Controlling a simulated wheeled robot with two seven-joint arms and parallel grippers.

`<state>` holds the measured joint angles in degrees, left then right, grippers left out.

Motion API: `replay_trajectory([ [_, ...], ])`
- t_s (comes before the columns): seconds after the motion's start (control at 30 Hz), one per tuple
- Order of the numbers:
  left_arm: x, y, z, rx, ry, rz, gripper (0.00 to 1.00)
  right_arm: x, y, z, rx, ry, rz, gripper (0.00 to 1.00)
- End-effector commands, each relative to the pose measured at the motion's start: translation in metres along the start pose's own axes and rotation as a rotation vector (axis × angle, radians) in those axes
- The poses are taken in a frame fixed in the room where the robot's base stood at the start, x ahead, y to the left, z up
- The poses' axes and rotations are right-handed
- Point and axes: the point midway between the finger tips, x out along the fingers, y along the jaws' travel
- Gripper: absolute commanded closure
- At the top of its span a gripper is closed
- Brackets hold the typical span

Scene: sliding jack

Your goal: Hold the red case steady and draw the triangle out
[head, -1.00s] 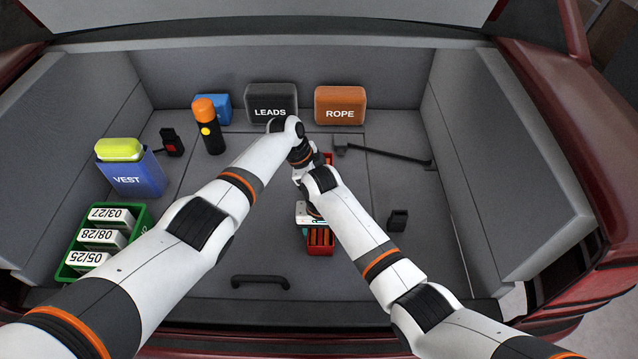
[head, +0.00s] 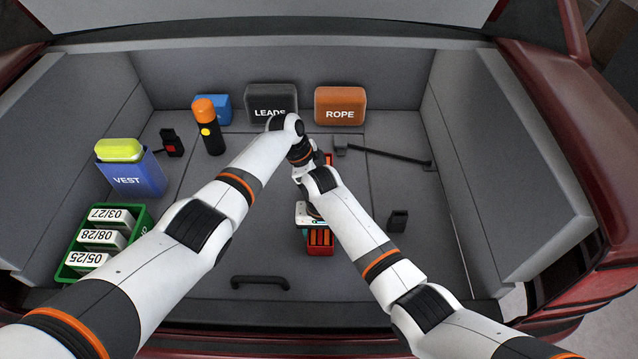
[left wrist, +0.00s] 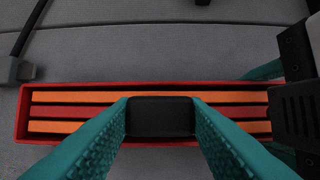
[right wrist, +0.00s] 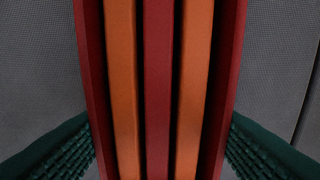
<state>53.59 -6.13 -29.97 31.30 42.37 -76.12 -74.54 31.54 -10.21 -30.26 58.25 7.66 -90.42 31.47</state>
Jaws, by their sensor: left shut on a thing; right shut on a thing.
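The red case (head: 319,249) lies lengthwise on the boot floor, with its middle hidden under my arms in the head view. The triangle (left wrist: 75,97) shows as orange and red strips lying inside the case walls, with a black grip block (left wrist: 160,117) at its middle. My left gripper (left wrist: 160,104) is shut on this black block from above; the head view hides its fingers. My right gripper (right wrist: 160,135) is shut across the case (right wrist: 92,60), one finger on each outer side, at the end nearer me. The strips run between its fingers.
A dark rod tool (head: 385,153) and a small black block (head: 398,220) lie to the right. A floor handle (head: 260,282) is in front. The green crate (head: 145,222), vest box (head: 135,180), LEADS bag (head: 270,95) and ROPE bag (head: 340,100) stand around the edges.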

Motion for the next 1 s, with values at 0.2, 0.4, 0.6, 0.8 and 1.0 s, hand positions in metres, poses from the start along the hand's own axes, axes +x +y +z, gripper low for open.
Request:
replay_trajectory([
  [0.2, -0.005, 0.001, 0.002, 0.001, -0.001, 0.002, 0.93, 0.0, 0.0, 0.0, 0.0, 0.0, 0.0, 0.66],
  [0.4, -0.009, 0.001, 0.004, 0.0, -0.001, 0.003, 0.93, 0.0, 0.0, 0.0, 0.0, 0.0, 0.0, 0.66],
  [0.6, -0.013, 0.001, 0.005, 0.001, 0.0, 0.004, 0.93, 0.0, 0.0, 0.0, 0.0, 0.0, 0.0, 0.66],
  [0.8, -0.017, 0.001, 0.007, 0.001, -0.001, 0.003, 0.93, 0.0, 0.0, 0.0, 0.0, 0.0, 0.0, 0.66],
  [1.0, -0.02, 0.001, 0.009, 0.001, -0.001, 0.003, 0.93, 0.0, 0.0, 0.0, 0.0, 0.0, 0.0, 0.66],
])
